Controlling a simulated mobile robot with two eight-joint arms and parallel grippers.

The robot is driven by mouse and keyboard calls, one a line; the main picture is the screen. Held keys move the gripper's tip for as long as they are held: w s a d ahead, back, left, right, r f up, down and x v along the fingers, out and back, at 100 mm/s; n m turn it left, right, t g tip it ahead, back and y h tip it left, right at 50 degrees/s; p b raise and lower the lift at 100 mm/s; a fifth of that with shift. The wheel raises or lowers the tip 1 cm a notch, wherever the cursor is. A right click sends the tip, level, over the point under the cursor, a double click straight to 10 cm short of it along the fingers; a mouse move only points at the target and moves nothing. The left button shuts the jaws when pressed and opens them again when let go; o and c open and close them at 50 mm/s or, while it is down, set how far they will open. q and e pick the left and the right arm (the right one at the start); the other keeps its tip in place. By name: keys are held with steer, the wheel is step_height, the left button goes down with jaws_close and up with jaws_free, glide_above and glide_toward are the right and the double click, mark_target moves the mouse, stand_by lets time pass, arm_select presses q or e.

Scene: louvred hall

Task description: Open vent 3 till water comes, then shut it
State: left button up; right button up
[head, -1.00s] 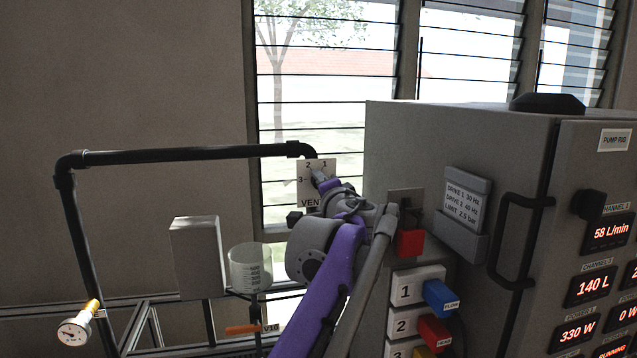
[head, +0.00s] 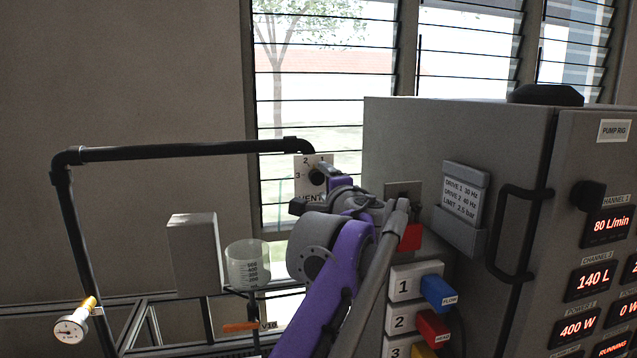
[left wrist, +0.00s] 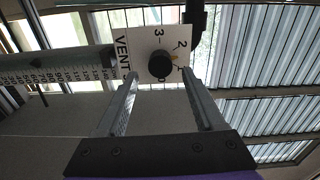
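The vent dial is a white plate (head: 302,164) marked VENT at the end of the black pipe, with a round black knob (head: 317,177). In the left wrist view the knob (left wrist: 160,65) sits just past my open fingertips, and the plate (left wrist: 137,42) shows figures including 3 and 2. A small yellowish mark shows at the knob's edge near the 2; its exact setting is hard to read. My left gripper (left wrist: 160,76) is open and empty, its fingers either side of the knob's line. My right gripper is out of view.
The pump rig cabinet (head: 455,130) fills the right side, its displays (head: 606,226) showing 80 L/min, 140 L and 400 W. A grey box (head: 194,255), an orange-handled valve (head: 240,327) and a pressure gauge (head: 71,329) are at left.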

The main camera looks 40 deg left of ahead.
mark_target(319, 179)
arm_select(q)
steer(key=s+d+m+b, duration=0.3)
steer(key=s+d+m, duration=0.2)
steer(key=m, duration=0.3)
steer(key=shift+m, duration=0.8)
steer(key=x, duration=0.9)
steer(key=shift+a+r, duration=0.1)
steer(key=shift+w+a, duration=0.2)
steer(key=shift+a, duration=0.05)
steer(key=shift+w, duration=0.15)
jaws_close()
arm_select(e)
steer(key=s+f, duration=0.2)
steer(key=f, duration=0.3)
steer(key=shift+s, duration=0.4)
